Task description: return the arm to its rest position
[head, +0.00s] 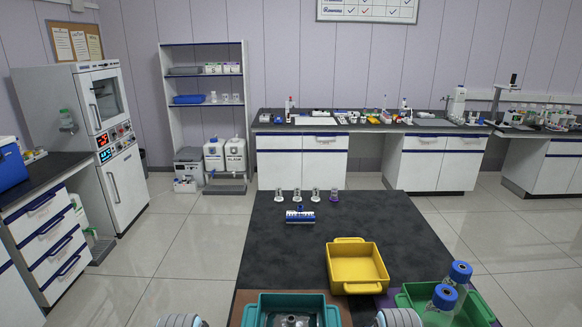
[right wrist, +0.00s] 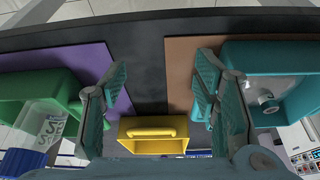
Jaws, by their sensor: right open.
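My right gripper (right wrist: 162,72) shows in the right wrist view with its two fingers wide apart and nothing between them. The dark table top lies beyond the gap. The head view shows only grey rounded parts of my arms at the bottom edge, and neither gripper. My left gripper is in neither view.
On the dark table (head: 270,250) are a yellow bin (head: 357,287), a teal bin (head: 250,314) on a brown mat, and a green bin (head: 478,312) with blue-capped bottles (head: 459,273). The table's left middle is clear.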

